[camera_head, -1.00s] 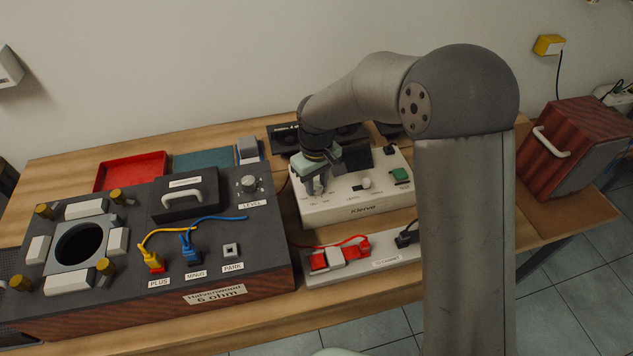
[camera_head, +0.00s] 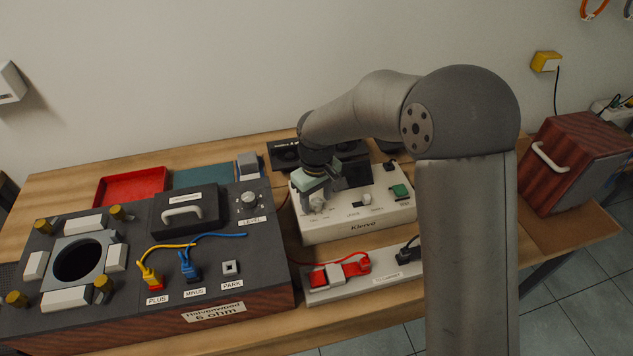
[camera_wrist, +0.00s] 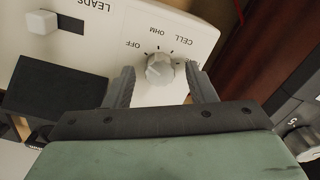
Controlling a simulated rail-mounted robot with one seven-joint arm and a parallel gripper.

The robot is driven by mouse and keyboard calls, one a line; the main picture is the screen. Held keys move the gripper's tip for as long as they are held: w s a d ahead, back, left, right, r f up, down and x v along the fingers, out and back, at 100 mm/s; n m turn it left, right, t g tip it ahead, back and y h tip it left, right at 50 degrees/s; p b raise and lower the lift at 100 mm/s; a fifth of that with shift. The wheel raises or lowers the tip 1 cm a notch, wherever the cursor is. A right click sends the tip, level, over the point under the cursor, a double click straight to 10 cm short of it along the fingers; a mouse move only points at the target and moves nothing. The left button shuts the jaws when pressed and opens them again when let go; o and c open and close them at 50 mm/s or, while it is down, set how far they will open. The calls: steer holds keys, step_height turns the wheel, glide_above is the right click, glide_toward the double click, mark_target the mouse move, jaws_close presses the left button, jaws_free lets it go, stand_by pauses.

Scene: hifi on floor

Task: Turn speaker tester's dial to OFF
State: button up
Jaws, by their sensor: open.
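The speaker tester is a white box (camera_head: 347,233) marked Klervo, on the table in the head view. Its grey-white dial (camera_wrist: 158,68) shows in the wrist view, with the labels OFF, OHM and CELL around it. I cannot clearly tell which label the dial points to. My gripper (camera_wrist: 159,76) is open, one finger on each side of the dial, with small gaps visible. In the head view my gripper (camera_head: 315,201) is low over the tester's left part and largely hides the dial.
A dark Halvenwood box (camera_head: 215,285) with plugged leads stands close left of the tester. A power strip (camera_head: 385,279) lies in front.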

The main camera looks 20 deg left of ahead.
mark_target(317, 202)
step_height(317, 202, up, 17)
steer(key=shift+b, duration=0.35)
stand_by(0.3)
steer(key=s+d+f+m, duration=0.1)
steer(key=s+d+m, duration=0.3)
steer(key=d, duration=0.6)
steer(key=s+d+m, duration=0.2)
steer(key=s+d, duration=0.3)
steer(key=d, duration=0.4)
steer(key=s+d+f+m, duration=0.4)
steer(key=s+d+f, duration=0.2)
steer(key=s+d, duration=0.3)
steer(key=s, duration=0.3)
steer(key=shift+s+d, duration=0.2)
steer(key=shift+s, duration=0.1)
steer(key=shift+r, duration=0.1)
